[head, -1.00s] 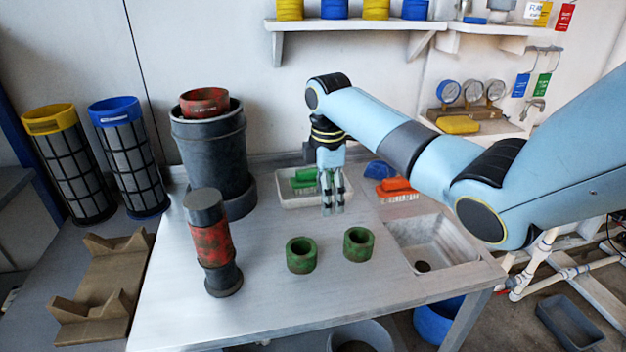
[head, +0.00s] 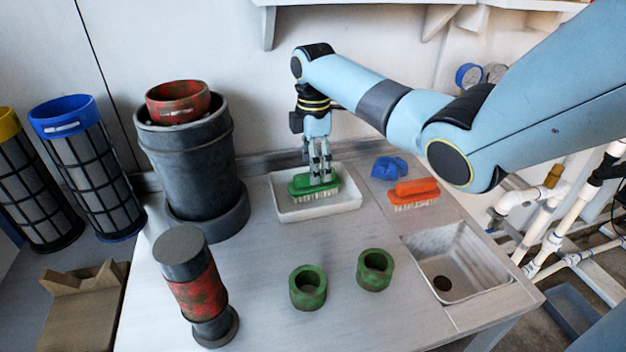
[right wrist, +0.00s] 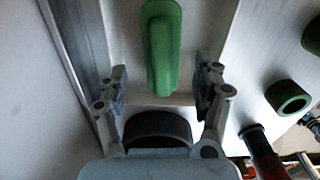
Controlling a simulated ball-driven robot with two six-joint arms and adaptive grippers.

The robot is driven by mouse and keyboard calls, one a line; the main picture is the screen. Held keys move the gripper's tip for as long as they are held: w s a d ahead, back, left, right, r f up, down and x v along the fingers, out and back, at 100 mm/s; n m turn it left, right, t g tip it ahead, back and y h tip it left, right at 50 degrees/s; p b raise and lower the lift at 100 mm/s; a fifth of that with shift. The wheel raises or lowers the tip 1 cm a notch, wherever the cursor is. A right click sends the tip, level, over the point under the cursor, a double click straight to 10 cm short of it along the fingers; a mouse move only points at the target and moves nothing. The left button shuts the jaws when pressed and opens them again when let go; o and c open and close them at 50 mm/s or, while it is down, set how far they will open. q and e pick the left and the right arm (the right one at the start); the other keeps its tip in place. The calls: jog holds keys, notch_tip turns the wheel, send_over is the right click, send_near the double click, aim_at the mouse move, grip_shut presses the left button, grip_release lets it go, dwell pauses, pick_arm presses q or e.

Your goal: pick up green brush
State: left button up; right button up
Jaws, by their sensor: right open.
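The green brush (head: 314,184) lies bristles down in a white tray (head: 318,213) at the back of the table in the head view. My right gripper (head: 321,176) is over the tray, with its fingertips at the brush in that view. In the right wrist view the brush's green handle (right wrist: 160,45) lies ahead of the open fingers (right wrist: 161,90), in line with the gap between them. Nothing is held. I cannot tell whether the fingertips touch the handle. My left gripper is not in view.
An orange brush (head: 415,192) and a blue object (head: 389,168) lie right of the tray. A sink (head: 455,262) is at the right. Two green rings (head: 307,288) (head: 375,269) stand in front. A dark cylinder (head: 190,160) stands left, with a red-banded one (head: 196,287) in front.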

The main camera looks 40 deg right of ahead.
notch_tip(320, 180, down, 4)
jog(key=shift+s+f, duration=0.1)
jog(key=shift+s, duration=0.05)
jog(key=shift+f, duration=0.5)
jog(key=shift+c, duration=0.9)
jog(key=c, duration=0.5)
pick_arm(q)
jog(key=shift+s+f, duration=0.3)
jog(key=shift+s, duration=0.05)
pick_arm(e)
jog(key=c, duration=0.6)
